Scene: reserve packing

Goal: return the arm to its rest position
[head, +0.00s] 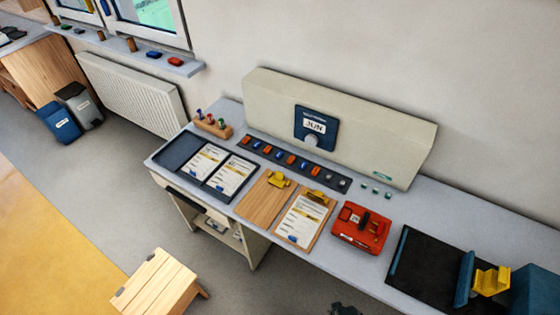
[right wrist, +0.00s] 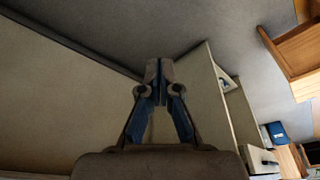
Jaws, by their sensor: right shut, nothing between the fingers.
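My right gripper (right wrist: 156,68) shows in the right wrist view with its two fingers together and nothing between them. It points away from the camera, with a pale wall or panel on the left and a grey surface behind. It touches nothing that I can make out. In the head view a small dark shape (head: 345,309) shows at the bottom edge, below the front of the desk; it may be the tip of my right gripper, but too little shows to tell. My left gripper is in neither view.
The long grey desk (head: 370,258) holds clipboards (head: 303,218), a red box (head: 361,228), a dark mat (head: 425,268) and a yellow piece (head: 491,281). A cream panel (head: 400,150) stands at its back. A wooden stool (head: 158,283) is in front.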

